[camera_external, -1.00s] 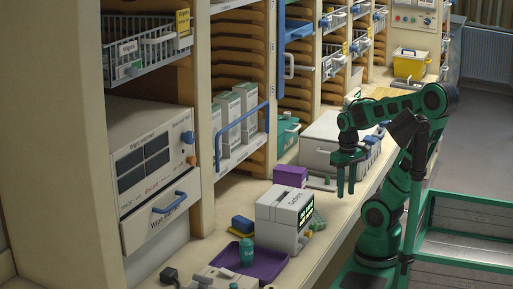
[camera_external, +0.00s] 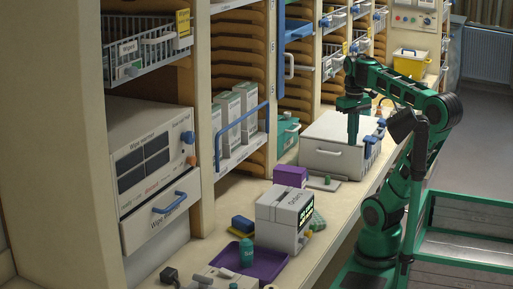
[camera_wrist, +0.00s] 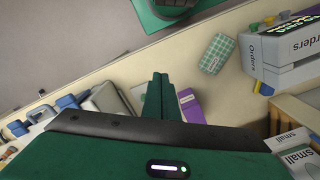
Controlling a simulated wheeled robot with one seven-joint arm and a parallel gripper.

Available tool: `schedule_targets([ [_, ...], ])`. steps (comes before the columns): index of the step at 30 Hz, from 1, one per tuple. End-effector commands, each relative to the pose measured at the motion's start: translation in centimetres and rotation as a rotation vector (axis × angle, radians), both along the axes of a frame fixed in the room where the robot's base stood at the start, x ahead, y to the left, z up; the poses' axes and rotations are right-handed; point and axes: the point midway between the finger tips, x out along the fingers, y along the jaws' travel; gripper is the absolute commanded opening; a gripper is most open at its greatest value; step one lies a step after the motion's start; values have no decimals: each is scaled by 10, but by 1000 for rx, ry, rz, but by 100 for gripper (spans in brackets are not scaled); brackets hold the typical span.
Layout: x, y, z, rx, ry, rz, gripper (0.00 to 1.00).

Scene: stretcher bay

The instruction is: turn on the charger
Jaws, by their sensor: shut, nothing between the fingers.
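My gripper (camera_external: 353,142) is shut and empty, pointing down in front of or over the grey-white box with blue latches (camera_external: 322,152). Its closed green fingers show in the wrist view (camera_wrist: 159,84). I can read no charger label on anything, so I cannot tell which thing is the charger. A flat grey plate with a small green knob (camera_external: 327,180) lies in front of the latched box, below my gripper. A pale unit (camera_external: 215,277) with a black part beside it is cut off at the bottom edge.
A purple box (camera_external: 290,176) and a white Orders printer (camera_external: 275,213) stand on the bench, with a purple tray (camera_external: 270,263) holding a green bottle (camera_external: 246,252). A Wipe warmer (camera_external: 150,165) and shelves line the left. A green-checked pad (camera_wrist: 217,52) lies near the printer.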

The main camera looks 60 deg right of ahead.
Motion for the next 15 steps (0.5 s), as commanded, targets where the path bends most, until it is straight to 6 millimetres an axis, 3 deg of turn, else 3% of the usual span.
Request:
schedule_targets([
  [8,0,0,20,-2,-1,-1,0],
  [15,15,1,24,4,-4,19,0],
])
